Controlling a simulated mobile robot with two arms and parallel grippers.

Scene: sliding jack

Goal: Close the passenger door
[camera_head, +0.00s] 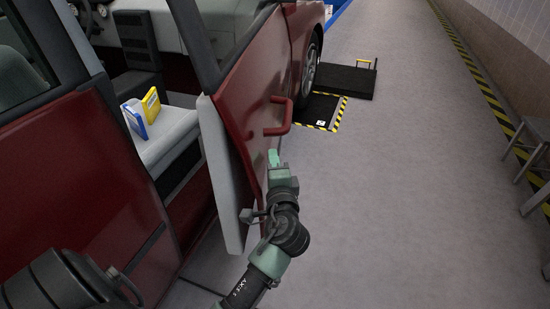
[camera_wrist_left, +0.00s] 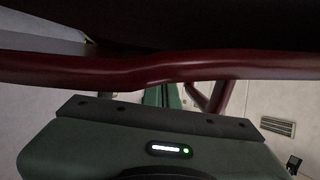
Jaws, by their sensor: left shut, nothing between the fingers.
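The dark red passenger door (camera_head: 243,112) of the car stands open in the head view, with its grey inner panel (camera_head: 222,180) facing the cabin. A red bar handle (camera_head: 279,119) sticks out from its outer side. My left gripper (camera_head: 273,158) is shut and empty. Its tip is just below the handle, beside the door's outer face; I cannot tell whether it touches. In the left wrist view a dark red bar (camera_wrist_left: 130,72) crosses in front of the green gripper body, and the fingers are mostly hidden. My right gripper is not in view.
A blue box (camera_head: 135,120) and a yellow box (camera_head: 151,103) stand on the light seat inside the doorway. A black platform (camera_head: 346,80) and a striped floor square (camera_head: 320,111) lie beside the front wheel. A stool (camera_head: 533,150) stands at the right. The floor between is clear.

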